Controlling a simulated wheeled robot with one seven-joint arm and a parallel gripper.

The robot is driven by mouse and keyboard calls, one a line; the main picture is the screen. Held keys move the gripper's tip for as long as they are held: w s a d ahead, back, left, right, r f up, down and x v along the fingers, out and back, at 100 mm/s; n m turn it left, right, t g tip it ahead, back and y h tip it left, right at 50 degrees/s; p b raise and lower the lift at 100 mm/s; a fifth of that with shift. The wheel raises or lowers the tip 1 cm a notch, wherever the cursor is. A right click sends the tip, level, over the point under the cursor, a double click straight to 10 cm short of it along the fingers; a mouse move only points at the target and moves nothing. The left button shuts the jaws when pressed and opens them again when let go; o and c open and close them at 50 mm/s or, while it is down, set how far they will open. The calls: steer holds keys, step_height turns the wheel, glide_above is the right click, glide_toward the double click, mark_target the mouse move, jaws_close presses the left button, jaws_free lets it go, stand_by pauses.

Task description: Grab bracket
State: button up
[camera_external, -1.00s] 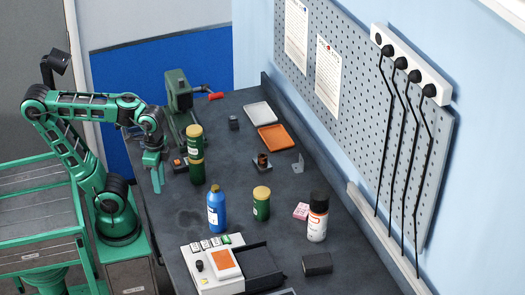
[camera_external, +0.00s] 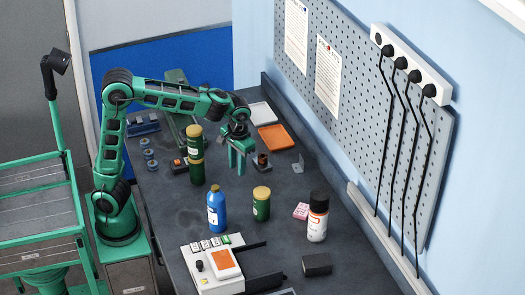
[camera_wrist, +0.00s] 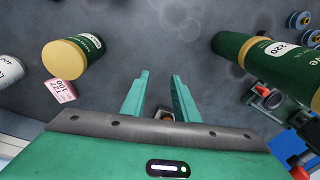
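The bracket (camera_external: 298,164) is a small grey L-shaped metal piece standing on the dark bench, toward the pegboard, in the external view. My gripper (camera_external: 237,169) points down over the bench, to the left of the bracket and apart from it. Its two green fingers are apart in the wrist view (camera_wrist: 160,80), with nothing held between their tips. A small block with a copper-coloured part (camera_external: 262,161) stands between my gripper and the bracket. I cannot make out the bracket in the wrist view.
Stacked green jars (camera_external: 196,160) stand left of my gripper. A blue bottle (camera_external: 216,209), a green jar (camera_external: 261,204), a pink box (camera_external: 301,211) and a white bottle (camera_external: 317,217) stand nearer. An orange tray (camera_external: 275,138) lies behind. The pegboard (camera_external: 355,90) bounds the right side.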

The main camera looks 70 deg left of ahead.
steer(key=w+a+f+n+t+y, duration=0.1)
steer(key=w+a+f+n+y, duration=0.15)
steer(key=w, duration=0.55)
steer(key=w+a+f+n+y, duration=0.1)
steer(key=w+a+n+y, duration=0.2)
steer(key=w, duration=0.5)
steer(key=w+d+r+n+t+y, duration=0.4)
steer(key=w+d+r+t+y, duration=0.15)
steer(key=w+r, duration=0.35)
steer(key=g, duration=0.1)
glide_toward(295, 162)
steer(key=shift+m+y, duration=0.25)
steer(key=shift+y, duration=0.05)
steer(key=r, duration=0.1)
steer(key=w+r, duration=0.2)
steer(key=shift+a+r, duration=0.25)
steer(key=shift+r, duration=0.05)
steer(key=shift+w+a+f, duration=0.25)
steer(key=shift+a+f, duration=0.4)
steer(key=shift+a, duration=0.2)
steer(key=shift+w+a+f, duration=0.2)
steer(key=shift+w+a, duration=0.05)
steer(key=shift+a, duration=0.2)
